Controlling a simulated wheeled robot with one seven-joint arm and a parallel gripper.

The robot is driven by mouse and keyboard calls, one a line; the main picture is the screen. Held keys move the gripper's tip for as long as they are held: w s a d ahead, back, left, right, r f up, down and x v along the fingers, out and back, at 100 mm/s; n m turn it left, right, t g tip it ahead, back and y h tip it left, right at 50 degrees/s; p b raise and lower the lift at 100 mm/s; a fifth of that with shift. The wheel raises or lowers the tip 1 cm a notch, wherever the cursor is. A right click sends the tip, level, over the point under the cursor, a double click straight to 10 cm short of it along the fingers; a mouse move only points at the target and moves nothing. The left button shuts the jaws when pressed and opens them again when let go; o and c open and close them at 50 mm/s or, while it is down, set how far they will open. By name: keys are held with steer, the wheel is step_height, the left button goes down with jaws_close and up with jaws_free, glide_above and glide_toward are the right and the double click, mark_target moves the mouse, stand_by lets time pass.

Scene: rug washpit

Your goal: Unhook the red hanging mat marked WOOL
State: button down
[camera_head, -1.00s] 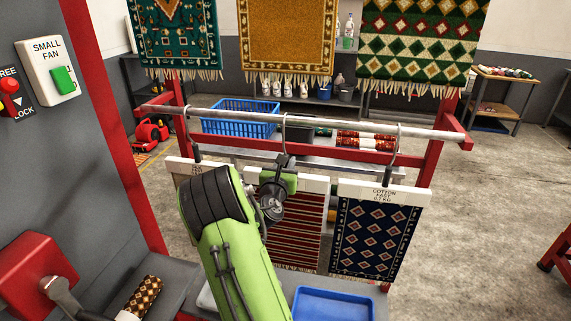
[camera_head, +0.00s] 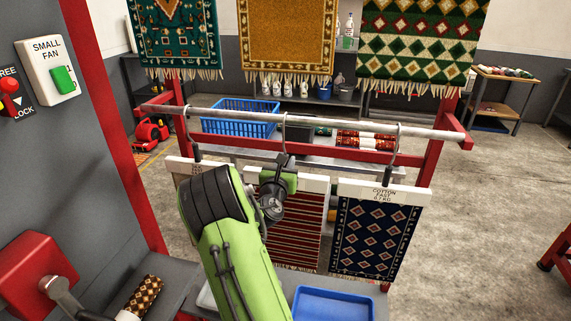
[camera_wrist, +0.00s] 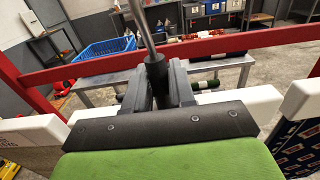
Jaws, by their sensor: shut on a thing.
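The red striped mat (camera_head: 297,232) hangs in the middle of the rail, from a white header bar (camera_head: 317,185) and a metal hook (camera_head: 285,130). The hook still loops over the rail. My arm hides the left part of the mat and most of its header, so no WOOL marking is readable. My gripper (camera_head: 284,166) is just above the header. In the wrist view my gripper (camera_wrist: 158,82) has its dark fingers shut on the black collar (camera_wrist: 156,72) at the foot of the hook's stem.
The grey rail (camera_head: 345,128) sits on a red frame. A navy mat (camera_head: 372,240) marked COTTON hangs close on the right, and another header (camera_head: 185,170) is on the left, partly hidden by my arm. A blue tray (camera_head: 330,305) lies below. A blue basket (camera_head: 238,117) is behind.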

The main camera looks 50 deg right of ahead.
mark_target(284, 153)
steer(key=shift+r, duration=0.1)
stand_by(0.4)
step_height(284, 153, up, 4)
steer(key=p, duration=0.5)
steer(key=shift+r, duration=0.25)
steer(key=shift+f, duration=0.1)
steer(key=shift+s+a+f+b, duration=0.1)
steer(key=shift+s+a+b, duration=0.15)
steer(key=shift+a+b, duration=0.35)
steer(key=b+v, duration=0.5)
steer(key=v, duration=0.8)
steer(key=shift+s+a+b, duration=0.15)
steer(key=shift+a+b, duration=0.15)
steer(key=shift+b, duration=0.05)
stand_by(0.4)
